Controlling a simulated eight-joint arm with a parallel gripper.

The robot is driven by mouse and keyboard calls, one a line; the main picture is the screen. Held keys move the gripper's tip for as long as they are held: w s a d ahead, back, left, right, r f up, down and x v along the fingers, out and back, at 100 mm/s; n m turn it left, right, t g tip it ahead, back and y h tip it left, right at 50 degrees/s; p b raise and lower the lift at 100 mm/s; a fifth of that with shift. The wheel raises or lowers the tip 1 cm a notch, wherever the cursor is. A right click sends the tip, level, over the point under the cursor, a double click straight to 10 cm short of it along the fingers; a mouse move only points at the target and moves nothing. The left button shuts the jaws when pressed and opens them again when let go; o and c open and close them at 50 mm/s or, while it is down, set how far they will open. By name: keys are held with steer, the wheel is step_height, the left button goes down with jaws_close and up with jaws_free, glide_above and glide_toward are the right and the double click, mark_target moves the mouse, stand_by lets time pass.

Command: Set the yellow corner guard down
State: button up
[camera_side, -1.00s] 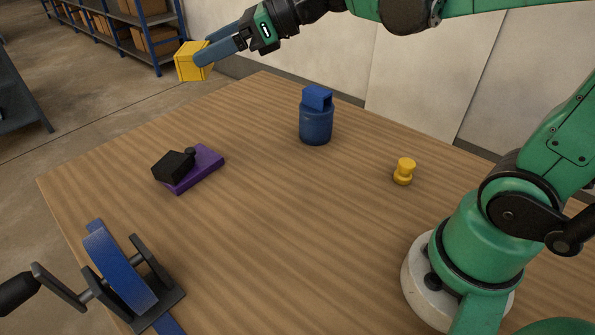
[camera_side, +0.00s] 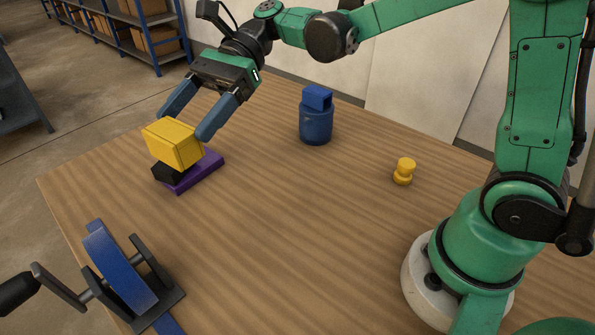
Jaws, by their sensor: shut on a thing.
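The yellow corner guard (camera_side: 173,145) is a boxy yellow block at the left of the table. My gripper (camera_side: 184,128) points down and is shut on it, with one blue-grey finger on each side. In the picture the guard overlaps a black block (camera_side: 168,174) on a purple plate (camera_side: 202,172) and hides most of the black block. I cannot tell whether the guard touches the black block or is held just above it.
A blue canister (camera_side: 316,124) stands upright at the back middle of the wooden table (camera_side: 290,230). A small yellow knob-shaped piece (camera_side: 404,172) stands to its right. A blue wheel on a black cranked stand (camera_side: 120,268) is at the front left. The table's middle is clear.

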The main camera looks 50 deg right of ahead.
mark_target(227, 233)
step_height(227, 233, down, 19)
steer(key=shift+r, duration=0.1)
stand_by(0.4)
steer(key=o, duration=1.2)
steer(key=shift+f, duration=0.2)
